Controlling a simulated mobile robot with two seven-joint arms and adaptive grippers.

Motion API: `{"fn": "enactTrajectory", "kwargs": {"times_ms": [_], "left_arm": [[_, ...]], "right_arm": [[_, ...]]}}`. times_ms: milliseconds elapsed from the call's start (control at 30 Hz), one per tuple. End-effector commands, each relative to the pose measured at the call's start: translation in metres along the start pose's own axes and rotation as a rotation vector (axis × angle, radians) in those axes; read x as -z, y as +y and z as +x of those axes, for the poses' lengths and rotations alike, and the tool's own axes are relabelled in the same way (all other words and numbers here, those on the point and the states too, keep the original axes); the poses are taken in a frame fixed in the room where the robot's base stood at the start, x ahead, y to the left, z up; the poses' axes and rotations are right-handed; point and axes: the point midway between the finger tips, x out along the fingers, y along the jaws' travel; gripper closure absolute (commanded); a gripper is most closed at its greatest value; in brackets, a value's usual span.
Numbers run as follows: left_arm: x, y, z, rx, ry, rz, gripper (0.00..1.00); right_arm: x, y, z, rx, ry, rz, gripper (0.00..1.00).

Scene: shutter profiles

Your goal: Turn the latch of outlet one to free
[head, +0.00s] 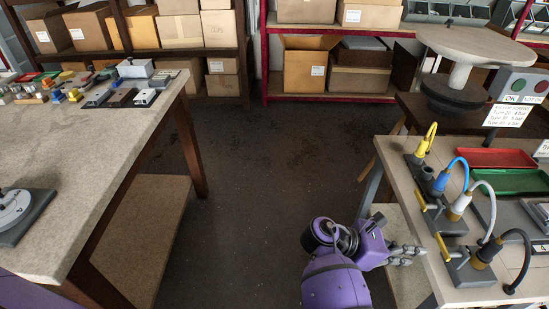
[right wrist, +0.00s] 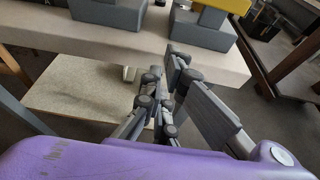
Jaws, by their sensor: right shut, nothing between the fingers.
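A row of dark grey outlet blocks stands along the left edge of the right-hand table in the head view. Yellow latch handles show at the far block (head: 415,160), the middle block (head: 430,198) and the near block (head: 442,246). Yellow, blue, white and black hoses rise from the row. I cannot read which one is outlet one. My right gripper (head: 405,254) is shut and empty, low beside the table's left edge near the nearest block. The right wrist view shows its fingers (right wrist: 168,95) below the table edge, apart from the grey blocks (right wrist: 200,30). My left gripper is out of view.
Red (head: 495,157) and green (head: 510,181) trays lie behind the outlets, near a sign with text (head: 508,115). A round-topped stand (head: 480,45) is at the back. A cluttered left table (head: 90,150) stands across a clear floor (head: 245,170). Shelves with boxes line the back.

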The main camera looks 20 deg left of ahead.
Motion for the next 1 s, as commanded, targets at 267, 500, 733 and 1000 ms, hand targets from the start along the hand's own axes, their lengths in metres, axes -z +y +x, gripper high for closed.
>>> {"fn": "enactTrajectory", "kwargs": {"times_ms": [267, 500, 733, 1000], "left_arm": [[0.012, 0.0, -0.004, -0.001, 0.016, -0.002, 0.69], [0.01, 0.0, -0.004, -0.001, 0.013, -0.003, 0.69], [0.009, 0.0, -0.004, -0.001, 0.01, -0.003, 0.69], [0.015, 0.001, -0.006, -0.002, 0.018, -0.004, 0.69]], "right_arm": [[-0.033, 0.001, -0.005, -0.002, 0.0, 0.004, 1.0], [-0.038, 0.0, -0.007, 0.0, 0.001, 0.001, 1.0], [-0.037, 0.0, -0.007, 0.0, 0.001, 0.001, 1.0], [-0.043, -0.002, -0.001, -0.008, 0.0, 0.021, 1.0]]}}
